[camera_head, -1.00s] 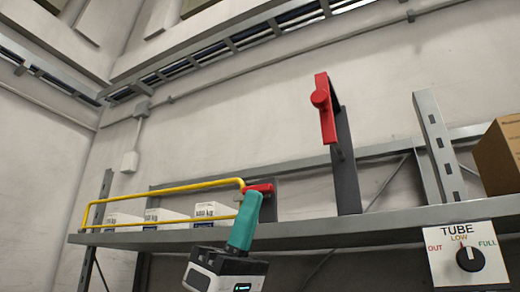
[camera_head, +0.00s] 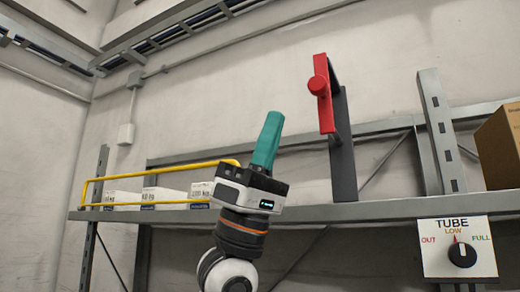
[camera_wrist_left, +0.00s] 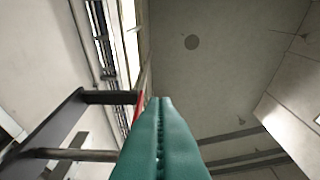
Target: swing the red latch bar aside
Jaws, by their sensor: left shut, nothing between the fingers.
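A red latch bar (camera_head: 324,106) with a round knob hangs from the top of a dark grey upright post (camera_head: 342,160) on the shelf, slanting slightly down to the right. My left gripper (camera_head: 272,118), with teal fingers, is shut and empty. It points upward, left of the red bar and apart from it in the picture. In the left wrist view the shut fingers (camera_wrist_left: 160,105) fill the bottom middle. A thin red sliver (camera_wrist_left: 139,104) shows just left of their tips; most of it is hidden. My right gripper is not in view.
A yellow rail (camera_head: 160,172) runs along the shelf's left part, its right end hidden behind my left gripper. White boxes (camera_head: 122,197) stand behind it. A TUBE dial panel (camera_head: 458,247) and a cardboard box (camera_head: 500,145) are at the right. Space above the gripper is clear.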

